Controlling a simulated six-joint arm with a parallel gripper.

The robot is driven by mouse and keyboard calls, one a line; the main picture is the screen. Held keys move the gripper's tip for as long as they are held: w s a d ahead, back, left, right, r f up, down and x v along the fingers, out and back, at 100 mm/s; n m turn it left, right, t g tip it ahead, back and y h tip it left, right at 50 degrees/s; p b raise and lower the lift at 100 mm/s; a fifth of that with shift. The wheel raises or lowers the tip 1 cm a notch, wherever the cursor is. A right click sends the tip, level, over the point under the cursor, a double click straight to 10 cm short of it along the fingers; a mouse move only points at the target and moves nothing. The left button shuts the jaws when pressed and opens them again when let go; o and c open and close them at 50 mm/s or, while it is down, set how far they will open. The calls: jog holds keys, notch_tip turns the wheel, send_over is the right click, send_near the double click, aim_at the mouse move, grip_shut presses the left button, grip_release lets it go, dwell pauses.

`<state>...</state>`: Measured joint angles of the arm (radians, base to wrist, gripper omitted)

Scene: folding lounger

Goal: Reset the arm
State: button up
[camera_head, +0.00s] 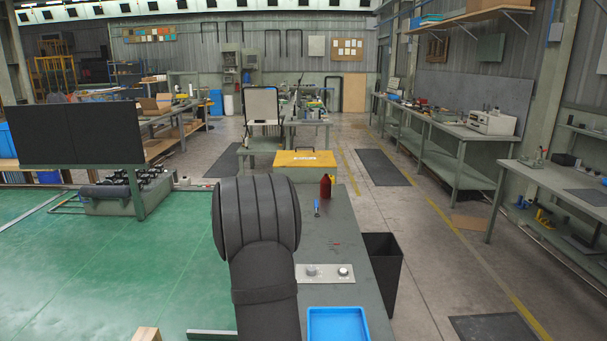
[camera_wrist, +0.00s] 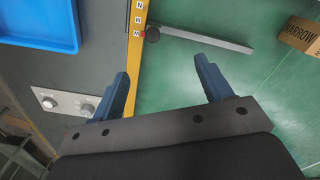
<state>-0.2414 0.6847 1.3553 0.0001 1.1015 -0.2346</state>
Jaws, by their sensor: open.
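My gripper (camera_wrist: 162,66) shows in the wrist view with its two blue fingers spread wide apart, open and empty. Nothing is between the fingers. In the head view my dark arm rises over the left side of the workbench (camera_head: 340,235), and the gripper itself is not visible there.
A blue tray (camera_head: 338,325) and a two-knob panel (camera_head: 325,273) are on the workbench, with a red bottle (camera_head: 325,187) and yellow case (camera_head: 305,159) farther back. A black bin (camera_head: 383,270) stands right. A metal bar (camera_wrist: 205,40) and cardboard box (camera_wrist: 300,35) show in the wrist view.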

jog(key=shift+s+d+r+m, duration=0.2)
jog(key=shift+d+m, duration=0.15)
jog(key=shift+m, duration=0.35)
jog(key=shift+s+d+r+m, duration=0.25)
jog(key=shift+d+m, duration=0.15)
jog(key=shift+m, duration=0.3)
jog(key=shift+s+d+r+m, duration=0.2)
jog(key=shift+d+m, duration=0.15)
jog(key=shift+m, duration=0.35)
dwell(1.1)
